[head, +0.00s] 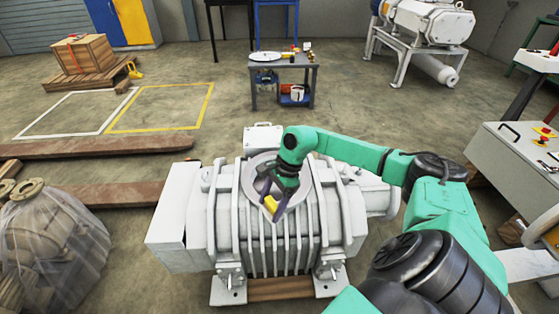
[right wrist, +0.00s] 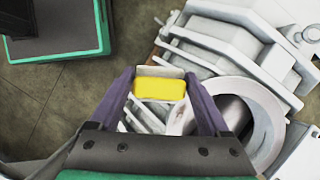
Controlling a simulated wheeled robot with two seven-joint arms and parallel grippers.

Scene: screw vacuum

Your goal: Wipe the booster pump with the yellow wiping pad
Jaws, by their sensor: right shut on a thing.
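The booster pump (head: 215,225) is a large white ribbed machine in the middle foreground of the head view, on a wooden beam. It also fills the right part of the right wrist view (right wrist: 235,50). My right gripper (head: 270,204) is over the pump's middle, its purple fingers shut on the yellow wiping pad (head: 271,203). In the right wrist view the pad (right wrist: 160,89) shows yellow with a whitish edge between the fingers (right wrist: 165,97). I cannot tell whether the pad touches the pump's ribs. My left gripper is not in view.
A wrapped machine (head: 50,245) stands at the left, with wooden beams (head: 100,146) behind it. A small work table (head: 282,66) stands behind the pump. A grey cabinet (head: 510,165) is at the right. The floor between the pump and the work table is clear.

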